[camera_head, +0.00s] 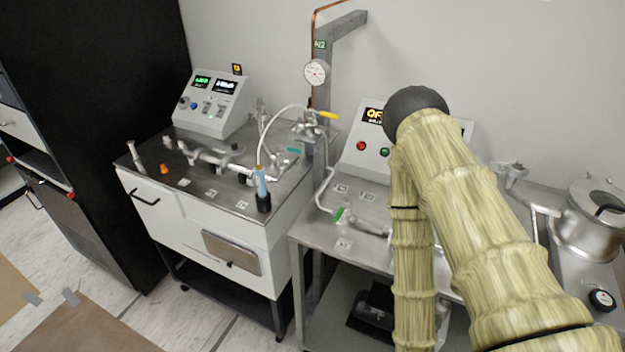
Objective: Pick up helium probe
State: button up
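A slim light-blue, wand-like piece (261,184), which looks like the helium probe, stands upright in a black holder (264,203) at the front right edge of the left steel bench top (225,208). A thin white hose rises from its top and arcs toward the yellow-handled valve (328,115). My arm, in a yellowish sleeve, fills the right side, with its forearm hanging down in front of the right bench. My gripper is not in view, so its state is hidden. No part of my arm touches the blue piece.
Pipe fittings and an orange cone (164,169) lie on the left bench, before a control box (213,103). A grey post with a gauge (316,72) stands between the benches. The right bench (368,240) holds another control box (363,150). A black cabinet (105,110) stands left.

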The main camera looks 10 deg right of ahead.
aim_at(259, 169)
jog(key=z, duration=1.4)
jog(key=k, duration=1.3)
jog(key=u, duration=1.95)
jog(key=i, duration=0.5)
